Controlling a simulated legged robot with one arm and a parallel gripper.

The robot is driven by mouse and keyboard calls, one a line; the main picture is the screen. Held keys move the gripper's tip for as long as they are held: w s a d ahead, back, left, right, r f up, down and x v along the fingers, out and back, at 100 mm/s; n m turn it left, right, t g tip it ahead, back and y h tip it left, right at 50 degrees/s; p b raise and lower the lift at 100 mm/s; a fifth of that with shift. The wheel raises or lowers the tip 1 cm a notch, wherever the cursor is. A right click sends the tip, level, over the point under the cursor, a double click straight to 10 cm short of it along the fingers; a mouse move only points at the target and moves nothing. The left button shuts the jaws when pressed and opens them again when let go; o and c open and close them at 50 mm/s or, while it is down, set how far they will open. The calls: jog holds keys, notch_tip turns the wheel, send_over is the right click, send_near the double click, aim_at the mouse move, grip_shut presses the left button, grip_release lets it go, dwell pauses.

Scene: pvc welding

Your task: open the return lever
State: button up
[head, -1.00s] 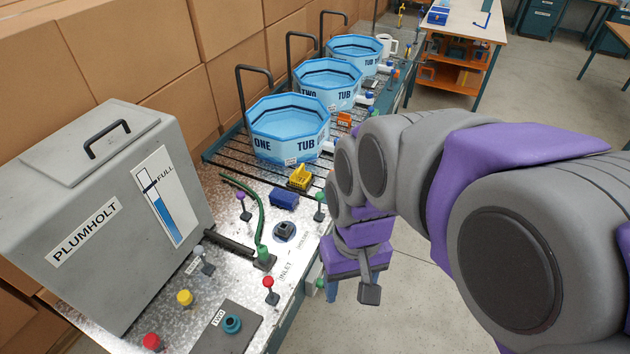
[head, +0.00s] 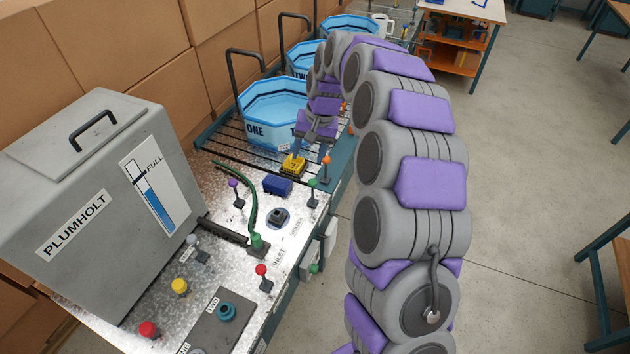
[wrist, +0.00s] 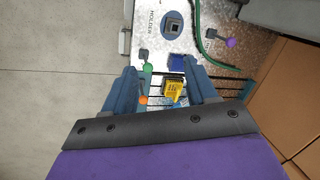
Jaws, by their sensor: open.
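No label reading "return" is legible, so I cannot tell which lever is the return lever. Near my gripper (head: 312,152) stand an orange-knobbed lever (head: 327,161) and a green-knobbed lever (head: 312,184), both on the bench's right edge. My gripper is open and points down above the yellow block (head: 292,167). In the wrist view the orange knob (wrist: 143,101) shows beside the inner side of the left finger. The green knob (wrist: 148,69) lies just beyond that fingertip. The yellow block (wrist: 172,91) shows between the fingers. Contact with any of these cannot be told.
A purple-knobbed lever (head: 233,184), a red-knobbed lever (head: 261,270) and a blue block (head: 277,185) stand on the metal bench. The water tub marked ONE (head: 270,125) is just behind my gripper. The grey Plumholt tank (head: 80,225) fills the left.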

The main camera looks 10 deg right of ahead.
jog(key=m, duration=0.2)
send_near(313, 182)
jog(key=shift+t+h, duration=0.3)
jog(key=shift+t, duration=0.1)
jog(key=f, duration=0.3)
jog(key=a+f+b, duration=0.1)
jog(key=f, duration=0.3)
jog(key=w+a+f+b, duration=0.1)
jog(key=f, duration=0.3)
jog(key=shift+w, duration=0.15)
jog(key=shift+c, duration=0.2)
grip_shut()
